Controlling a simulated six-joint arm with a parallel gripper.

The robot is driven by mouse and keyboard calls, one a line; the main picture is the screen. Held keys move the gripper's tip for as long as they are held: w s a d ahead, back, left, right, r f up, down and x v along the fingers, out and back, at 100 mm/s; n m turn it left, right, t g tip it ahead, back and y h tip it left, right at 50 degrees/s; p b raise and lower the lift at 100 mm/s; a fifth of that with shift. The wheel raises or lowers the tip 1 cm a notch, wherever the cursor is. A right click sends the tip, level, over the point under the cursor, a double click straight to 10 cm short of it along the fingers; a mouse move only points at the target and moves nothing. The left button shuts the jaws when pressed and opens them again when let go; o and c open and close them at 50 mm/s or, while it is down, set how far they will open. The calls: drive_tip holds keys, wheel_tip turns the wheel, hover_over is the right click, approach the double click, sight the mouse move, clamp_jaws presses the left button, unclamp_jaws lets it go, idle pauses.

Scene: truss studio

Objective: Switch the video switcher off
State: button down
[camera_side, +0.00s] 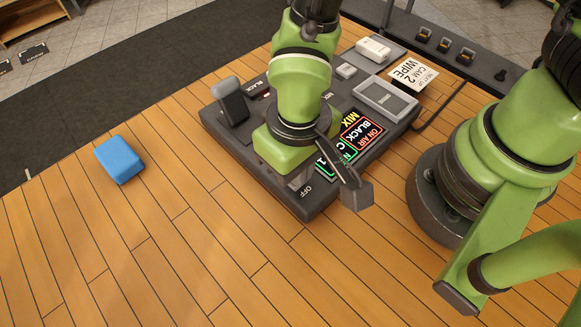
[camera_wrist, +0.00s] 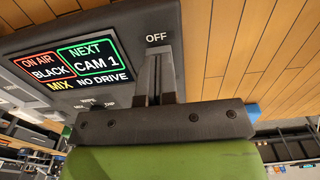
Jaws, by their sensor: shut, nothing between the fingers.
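The video switcher (camera_side: 222,133) is a dark console lying on the wooden table. Its lit screen (camera_side: 358,137) reads ON AIR BLACK, NEXT CAM 1, MIX and NO DRIVE; the screen also shows in the wrist view (camera_wrist: 55,68). An OFF label (camera_wrist: 157,38) is printed near the console's edge. My gripper (camera_wrist: 160,62) is shut and empty, its fingers just beside that label, over the panel. In the side view my gripper (camera_side: 299,181) is low over the near corner. The power switch is not clearly visible, and I cannot tell whether the fingers touch anything.
A dark lever (camera_side: 230,100) stands up from the switcher's left part. A blue block (camera_side: 119,159) lies on the table to the left. A card reading CAM 2 WIPE (camera_side: 413,75) lies at the back right. The table's front left is clear.

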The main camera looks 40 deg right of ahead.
drive_tip(key=shift+f, duration=0.35)
drive_tip(key=shift+r, duration=3.5)
drive_tip(key=shift+w+d+r, duration=0.15)
drive_tip(key=shift+r, duration=0.15)
drive_tip(key=w+d+r+m+t+y, duration=0.1)
drive_tip(key=d+r+m+t+y, duration=0.15)
drive_tip(key=d+r, duration=0.8)
drive_tip(key=s+d+r+m+t, duration=0.1)
drive_tip(key=s+d+r+t, duration=0.3)
drive_tip(key=r, duration=0.4)
drive_tip(key=shift+s+d+t, duration=0.35)
drive_tip(key=shift+s+d, duration=0.1)
drive_tip(key=shift+s, duration=0.65)
